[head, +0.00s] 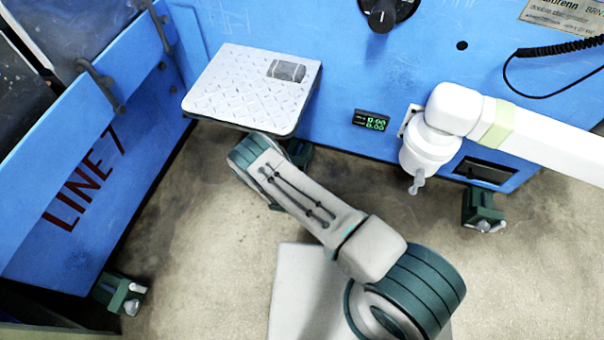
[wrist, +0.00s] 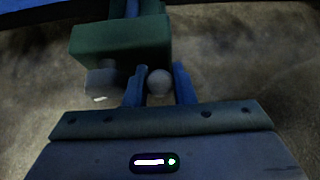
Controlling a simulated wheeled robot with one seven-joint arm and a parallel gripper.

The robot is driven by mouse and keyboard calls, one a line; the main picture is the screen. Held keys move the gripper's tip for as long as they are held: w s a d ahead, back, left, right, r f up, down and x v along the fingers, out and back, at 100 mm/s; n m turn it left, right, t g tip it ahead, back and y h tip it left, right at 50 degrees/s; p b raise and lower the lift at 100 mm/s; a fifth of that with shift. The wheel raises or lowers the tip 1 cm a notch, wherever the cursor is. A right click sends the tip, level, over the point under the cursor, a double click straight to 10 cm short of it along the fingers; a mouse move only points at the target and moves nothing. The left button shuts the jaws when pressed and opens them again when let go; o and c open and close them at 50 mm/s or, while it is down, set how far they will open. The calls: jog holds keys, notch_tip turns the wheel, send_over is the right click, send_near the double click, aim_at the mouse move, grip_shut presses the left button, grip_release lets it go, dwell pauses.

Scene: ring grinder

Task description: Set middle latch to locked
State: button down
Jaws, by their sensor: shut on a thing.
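The middle latch's green block (head: 300,152) shows in the head view under the white step plate, partly hidden by my arm. In the wrist view the green block (wrist: 120,40) stands just beyond my gripper (wrist: 159,77). The latch's grey round knob (wrist: 160,84) sits between the two blue fingers, and my gripper is shut on it. The lever behind the knob is hidden, so its setting cannot be told. In the head view my gripper is hidden behind my arm and the plate.
The step plate (head: 250,85) juts out above the middle latch. Similar green latches stand at the lower left (head: 122,293) and at the right (head: 483,210). A white jointed arm (head: 430,150) is on the blue panel at the right. Bare concrete floor lies between.

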jog(key=c, duration=1.5)
grip_release()
jog(key=shift+p+v, duration=2.45)
jog(key=shift+v, duration=4.5)
